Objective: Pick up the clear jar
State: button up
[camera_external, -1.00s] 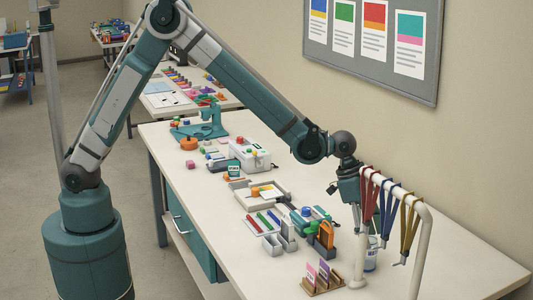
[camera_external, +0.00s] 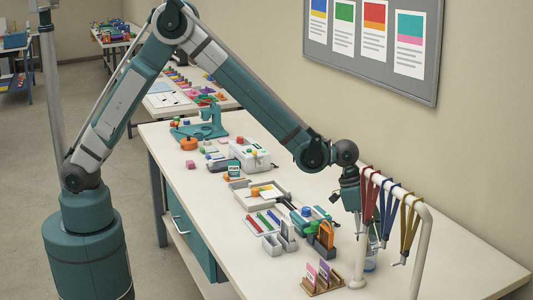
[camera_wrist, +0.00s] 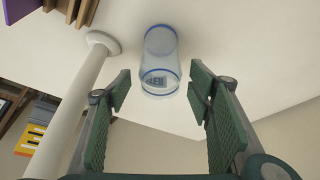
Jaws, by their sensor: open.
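The clear jar (camera_wrist: 160,47) has blue rims and a small dark label. In the wrist view it lies ahead of my gripper (camera_wrist: 159,87), between the lines of the two green-padded fingers, which are spread apart. The jar's near end is close to the fingertips; I cannot tell whether it is between them. In the external view the jar (camera_external: 371,259) stands on the table behind the white rack, partly hidden. My gripper (camera_external: 371,238) is above it, its fingers partly hidden by the hanging lanyards.
The white rack (camera_external: 427,237) with red, blue and yellow lanyards (camera_external: 410,230) stands close by; its post (camera_wrist: 76,100) is left of the fingers. A wooden card holder (camera_external: 323,285) and an orange-and-grey tool (camera_external: 322,241) are near. The table's right end is clear.

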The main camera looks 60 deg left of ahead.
aim_at(376, 255)
jog(key=shift+x, duration=2.55)
jog(key=c, duration=1)
